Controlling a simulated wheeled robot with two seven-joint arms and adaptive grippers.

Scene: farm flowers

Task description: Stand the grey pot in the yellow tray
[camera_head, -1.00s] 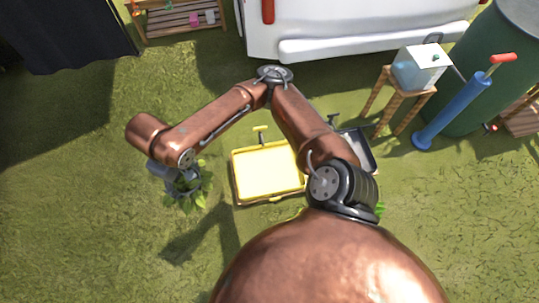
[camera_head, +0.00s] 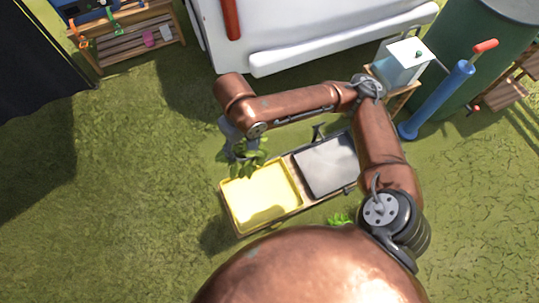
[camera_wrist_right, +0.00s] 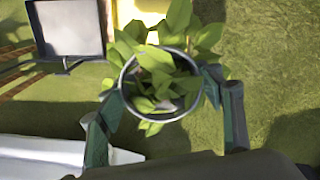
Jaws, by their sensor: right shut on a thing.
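The grey pot (camera_wrist_right: 165,103) holds a leafy green plant and sits between the fingers of my right gripper (camera_wrist_right: 160,100) in the wrist view. My right gripper (camera_head: 231,132) is shut on it. In the head view, leaves (camera_head: 246,155) and the gripper hide most of the pot. The gripper is beside the far left corner of the yellow tray (camera_head: 262,199), which looks empty. Part of the yellow tray (camera_wrist_right: 128,10) shows beyond the pot in the wrist view. The pot's height above the ground cannot be told. My left gripper is out of view.
A dark grey tray (camera_head: 327,164) stands right of the yellow one in the same wooden frame. A white vehicle (camera_head: 290,30) is behind. A blue pump (camera_head: 437,100), a clear box (camera_head: 400,65) and a green barrel (camera_head: 490,60) stand at right. Grass at left is open.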

